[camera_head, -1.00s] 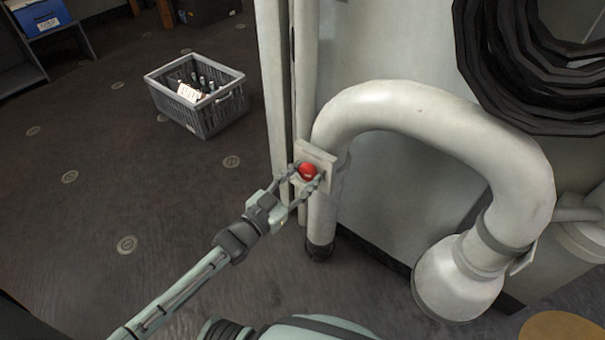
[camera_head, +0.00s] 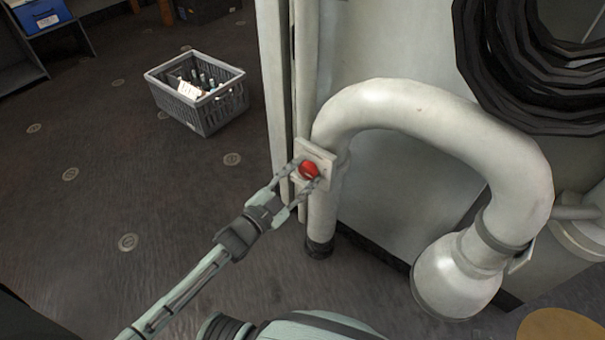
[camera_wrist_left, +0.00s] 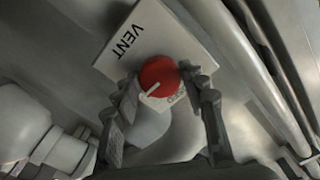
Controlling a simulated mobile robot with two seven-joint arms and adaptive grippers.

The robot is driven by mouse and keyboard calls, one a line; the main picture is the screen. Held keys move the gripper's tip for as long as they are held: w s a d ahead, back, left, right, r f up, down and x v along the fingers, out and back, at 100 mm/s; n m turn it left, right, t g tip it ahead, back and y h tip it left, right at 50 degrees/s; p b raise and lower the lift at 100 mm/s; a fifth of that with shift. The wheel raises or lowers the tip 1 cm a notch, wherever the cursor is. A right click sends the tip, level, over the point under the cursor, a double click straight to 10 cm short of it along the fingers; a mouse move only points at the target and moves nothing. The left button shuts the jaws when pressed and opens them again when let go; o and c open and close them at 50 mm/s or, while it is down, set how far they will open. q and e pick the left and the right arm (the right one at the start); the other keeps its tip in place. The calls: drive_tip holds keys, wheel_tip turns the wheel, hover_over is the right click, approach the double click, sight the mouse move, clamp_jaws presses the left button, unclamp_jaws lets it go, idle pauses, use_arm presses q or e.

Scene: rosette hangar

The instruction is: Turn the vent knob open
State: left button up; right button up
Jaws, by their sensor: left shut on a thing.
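The red vent knob (camera_head: 309,170) sits on a pale square plate (camera_head: 327,156) fixed at the white pipe. In the left wrist view the knob (camera_wrist_left: 159,76) is round with a white pointer line, and the plate (camera_wrist_left: 160,40) reads "VENT", with smaller lettering partly hidden below the knob. The pointer slants toward the lower left of that view. My left gripper (camera_head: 306,176) has its two fingers on either side of the knob, shut on it. In the wrist view the fingertips (camera_wrist_left: 160,84) flank the knob. My right gripper is not in view.
A thick white bent pipe (camera_head: 430,110) arches right of the knob. Black hose coils (camera_head: 520,70) hang at upper right. A grey crate (camera_head: 215,112) with bottles stands on the floor behind left. The dark floor at left is mostly clear.

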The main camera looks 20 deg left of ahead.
use_arm(q)
drive_tip(key=o, duration=1.2)
drive_tip(key=shift+c, duration=0.2)
drive_tip(key=v, duration=1.2)
drive_tip(key=s+a+f+n+g+y, duration=0.2)
drive_tip(key=a+f+n+g+y, duration=0.4)
drive_tip(key=f, duration=0.3)
drive_tip(key=s+f+n+g+y, duration=0.1)
drive_tip(key=s+f+n+g, duration=0.2)
drive_tip(key=s+g, duration=0.4)
drive_tip(key=s, duration=0.5)
drive_tip(key=shift+f+g+y, duration=0.2)
drive_tip(key=shift+g+y, duration=0.1)
drive_tip(key=shift+g, duration=0.1)
